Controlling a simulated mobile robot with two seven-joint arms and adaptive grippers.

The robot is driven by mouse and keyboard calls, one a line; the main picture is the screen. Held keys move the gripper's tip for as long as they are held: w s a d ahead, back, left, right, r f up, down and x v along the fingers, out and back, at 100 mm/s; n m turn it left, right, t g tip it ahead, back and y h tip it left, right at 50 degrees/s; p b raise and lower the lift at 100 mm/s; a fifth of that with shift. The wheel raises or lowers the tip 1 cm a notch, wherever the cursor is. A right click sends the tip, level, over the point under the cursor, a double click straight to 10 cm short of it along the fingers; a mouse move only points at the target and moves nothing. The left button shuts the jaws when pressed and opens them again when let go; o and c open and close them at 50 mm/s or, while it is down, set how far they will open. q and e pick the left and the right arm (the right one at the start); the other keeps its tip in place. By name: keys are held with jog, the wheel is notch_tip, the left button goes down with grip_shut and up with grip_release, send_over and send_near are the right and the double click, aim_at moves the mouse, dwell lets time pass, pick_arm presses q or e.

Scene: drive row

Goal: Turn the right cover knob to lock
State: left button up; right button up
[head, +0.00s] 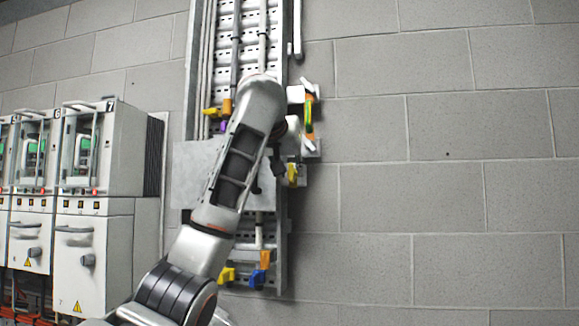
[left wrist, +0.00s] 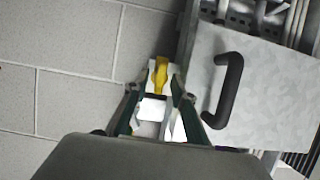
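The right cover knob (head: 292,174) is a small yellow handle at the right edge of the grey metal cover (head: 196,176) on the wall rail. In the left wrist view the yellow knob (left wrist: 159,73) stands on a pale bracket, just beyond and between my fingertips. My left gripper (head: 281,165) is at this knob, with its fingers (left wrist: 156,88) apart on either side; whether they touch it I cannot tell. The cover (left wrist: 265,90) carries a black bar handle (left wrist: 229,90). My left arm hides the cover's middle. My right gripper is not in view.
A bracket with an orange and green handle (head: 310,112) sits above the knob. Yellow (head: 211,112), yellow (head: 227,274) and blue (head: 258,277) handles are on the rail. Numbered cabinets (head: 93,240) stand at the left. The block wall (head: 440,200) at right is bare.

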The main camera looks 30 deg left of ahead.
pick_arm(q)
grip_shut()
jog(key=shift+d, duration=0.1)
jog(key=m+y, duration=0.1)
jog(key=m+b, duration=0.1)
jog(key=shift+d+f+m+y, duration=0.15)
jog(key=shift+d+m+y, duration=0.05)
jog(key=shift+m+y, duration=0.2)
jog(key=m+y, duration=0.1)
jog(key=m, duration=0.1)
jog(key=m+y+b, duration=0.1)
jog(key=shift+w+d+f+m+y, duration=0.1)
jog(key=shift+d+f+m+y, duration=0.05)
jog(key=shift+m+y, duration=0.2)
jog(key=m+y, duration=0.1)
jog(key=m, duration=0.2)
jog(key=shift+f+m+y+b, duration=0.2)
jog(key=shift+m+y+b, duration=0.05)
jog(key=shift+y+b, duration=0.1)
jog(key=shift+f+m+t+y, duration=0.1)
jog(key=shift+m+t+y, duration=0.55)
jog(key=shift+m, duration=1.05)
